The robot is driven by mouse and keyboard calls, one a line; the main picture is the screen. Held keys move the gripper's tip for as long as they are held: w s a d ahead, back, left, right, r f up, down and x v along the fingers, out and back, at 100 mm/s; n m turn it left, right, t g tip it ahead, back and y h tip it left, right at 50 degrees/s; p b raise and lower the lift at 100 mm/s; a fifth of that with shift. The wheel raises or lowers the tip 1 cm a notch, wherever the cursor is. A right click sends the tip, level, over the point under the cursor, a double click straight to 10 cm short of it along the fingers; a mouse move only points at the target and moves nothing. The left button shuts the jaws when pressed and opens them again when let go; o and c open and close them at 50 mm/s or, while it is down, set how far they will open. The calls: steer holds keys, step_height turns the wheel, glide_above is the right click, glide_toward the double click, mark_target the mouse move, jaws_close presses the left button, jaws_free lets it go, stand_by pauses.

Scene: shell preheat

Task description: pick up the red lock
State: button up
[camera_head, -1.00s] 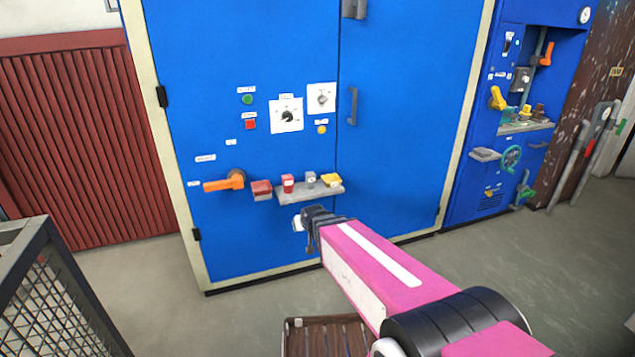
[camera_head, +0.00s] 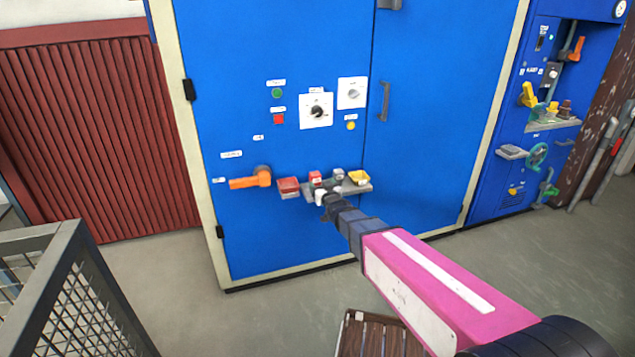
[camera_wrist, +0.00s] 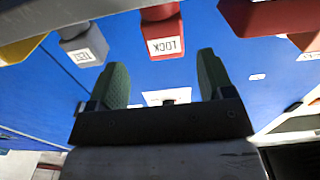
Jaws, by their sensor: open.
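The red lock (camera_head: 315,178) sits on a small grey shelf on the front of the blue cabinet. In the wrist view the red lock (camera_wrist: 163,38) hangs into the top middle, with a white "LOCK" label facing me. My gripper (camera_wrist: 163,75) is open and empty, its two dark green fingers spread to either side below the lock in the picture. The lock appears just ahead of the fingertips, not between them. In the head view my gripper (camera_head: 328,197) is at the shelf's front edge, close to the lock, and hides part of the shelf.
A red box (camera_head: 288,187) and an orange handle (camera_head: 250,180) are to the left. A mesh cage (camera_head: 75,290) stands at lower left.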

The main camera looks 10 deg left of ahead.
mark_target(317, 180)
steer(key=x, duration=0.6)
steer(key=shift+w+a+f, duration=0.1)
steer(key=shift+w+a, duration=0.1)
steer(key=shift+a, duration=0.25)
steer(key=c, duration=1)
